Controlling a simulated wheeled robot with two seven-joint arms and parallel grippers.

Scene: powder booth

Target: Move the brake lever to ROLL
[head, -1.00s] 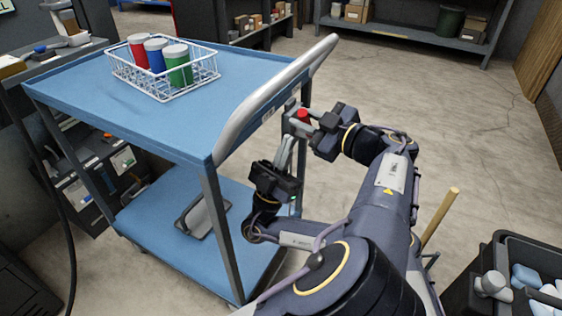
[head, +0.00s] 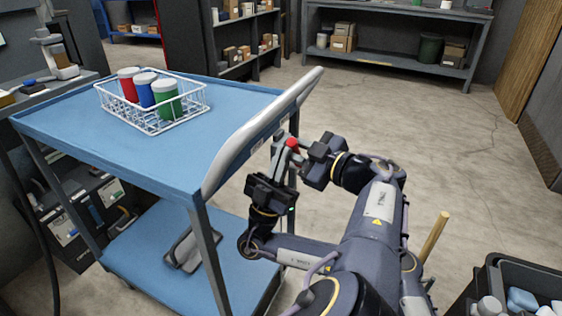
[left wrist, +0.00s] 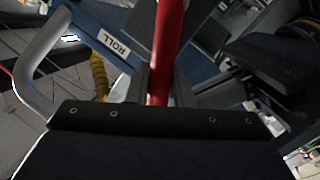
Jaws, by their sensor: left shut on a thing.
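The blue cart (head: 130,155) has a pale push handle (head: 265,130). The red brake lever (head: 291,143) shows beside the cart's handle end, mostly hidden by my grippers. In the left wrist view the lever is a red bar (left wrist: 167,45) running down between my left fingers. My left gripper (head: 281,152) comes from below and is shut on the lever. A white ROLL label (left wrist: 115,42) is on a blue plate left of the bar. My right gripper (head: 303,158) is close beside the lever on its right; its fingers are too small to judge.
A white wire basket (head: 150,115) with red, blue and green jars stands on the cart top. A dark bin (head: 515,270) and a wooden handle (head: 434,235) are at the right. Shelves (head: 390,60) line the back. The floor between is clear.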

